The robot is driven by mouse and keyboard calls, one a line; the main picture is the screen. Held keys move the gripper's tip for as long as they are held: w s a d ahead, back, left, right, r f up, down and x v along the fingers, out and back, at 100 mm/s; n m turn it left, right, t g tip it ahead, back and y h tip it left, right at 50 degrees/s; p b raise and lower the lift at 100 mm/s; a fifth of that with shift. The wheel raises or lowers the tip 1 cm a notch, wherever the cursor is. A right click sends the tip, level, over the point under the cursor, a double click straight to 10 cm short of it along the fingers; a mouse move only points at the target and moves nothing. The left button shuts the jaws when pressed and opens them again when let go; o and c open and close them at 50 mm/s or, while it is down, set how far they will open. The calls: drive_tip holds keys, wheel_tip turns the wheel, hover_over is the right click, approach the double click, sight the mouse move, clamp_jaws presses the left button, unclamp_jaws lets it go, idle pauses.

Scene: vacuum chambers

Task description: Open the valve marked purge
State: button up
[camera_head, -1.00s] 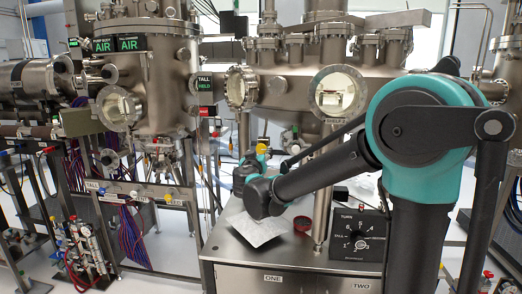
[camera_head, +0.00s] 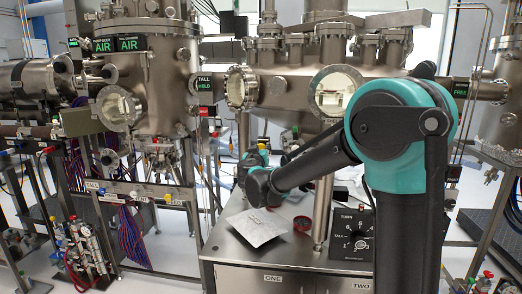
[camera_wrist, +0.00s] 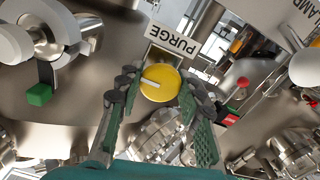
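The yellow round knob (camera_wrist: 161,83) with a white pointer line is in the middle of the wrist view. A white label reading PURGE (camera_wrist: 174,40) appears upside down just above it. My gripper (camera_wrist: 158,86) has its two green-padded fingers spread, one on each side of the knob, with the knob between the fingertips. I cannot tell whether the pads touch it. In the head view my wrist is small, beyond the steel bench, and a yellow spot (camera_head: 262,147) shows by it; the fingers are not clear there.
In the wrist view a green handle (camera_wrist: 40,94) is at left and a red ball knob (camera_wrist: 243,82) at right. In the head view a steel bench (camera_head: 222,251) carries a silver packet (camera_head: 256,229), a red ring (camera_head: 303,224) and a black dial box (camera_head: 353,235) beneath my arm.

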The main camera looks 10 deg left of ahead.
drive_tip(key=c, duration=0.4)
drive_tip(key=n, duration=0.8)
drive_tip(key=shift+a, duration=0.1)
drive_tip(key=n, duration=0.5)
drive_tip(key=shift+n, duration=0.3)
drive_tip(key=shift+f+n, duration=0.1)
drive_tip(key=shift+n, duration=2)
